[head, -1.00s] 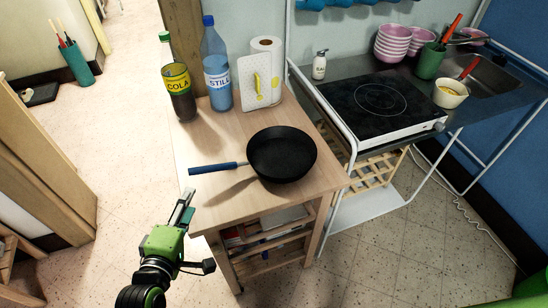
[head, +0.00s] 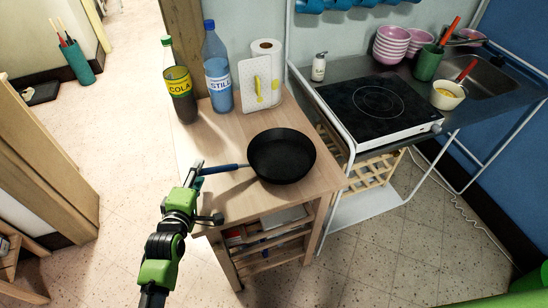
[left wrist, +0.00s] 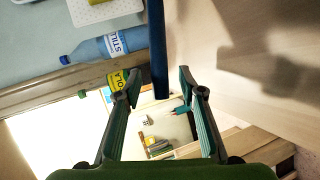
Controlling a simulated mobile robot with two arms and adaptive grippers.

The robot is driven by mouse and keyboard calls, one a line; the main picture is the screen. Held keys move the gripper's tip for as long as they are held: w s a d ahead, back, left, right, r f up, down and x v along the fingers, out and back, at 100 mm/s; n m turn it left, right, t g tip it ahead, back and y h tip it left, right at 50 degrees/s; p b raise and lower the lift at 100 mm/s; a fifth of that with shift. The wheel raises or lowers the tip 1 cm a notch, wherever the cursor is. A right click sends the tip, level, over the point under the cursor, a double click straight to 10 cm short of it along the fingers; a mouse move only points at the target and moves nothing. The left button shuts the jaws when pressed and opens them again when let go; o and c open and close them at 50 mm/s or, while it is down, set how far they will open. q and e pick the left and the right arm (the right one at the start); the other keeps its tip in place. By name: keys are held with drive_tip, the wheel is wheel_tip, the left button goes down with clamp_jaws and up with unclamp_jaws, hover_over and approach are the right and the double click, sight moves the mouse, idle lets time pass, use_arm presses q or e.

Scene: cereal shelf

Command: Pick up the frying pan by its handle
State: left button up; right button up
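The black frying pan (head: 282,157) lies on the wooden cart top, its blue handle (head: 226,169) pointing left. My left gripper (head: 197,172) is at the free end of the handle. In the left wrist view, my left gripper (left wrist: 158,85) is open, with its fingers apart. The blue handle (left wrist: 157,45) comes down from the top there, and its end appears between the two fingertips, with a gap on each side. I cannot tell the exact depth between handle and fingers.
The wooden cart (head: 225,205) also holds a cola bottle (head: 180,85), a water bottle (head: 217,70), a white board (head: 255,82) and a paper roll (head: 266,50) at its back. A hob (head: 378,104) stands to the right. Floor is open to the left.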

use_arm(q)
drive_tip(key=shift+x, duration=0.85)
drive_tip(key=shift+d, duration=0.1)
drive_tip(key=shift+s, duration=0.1)
clamp_jaws()
drive_tip(key=shift+r, duration=0.15)
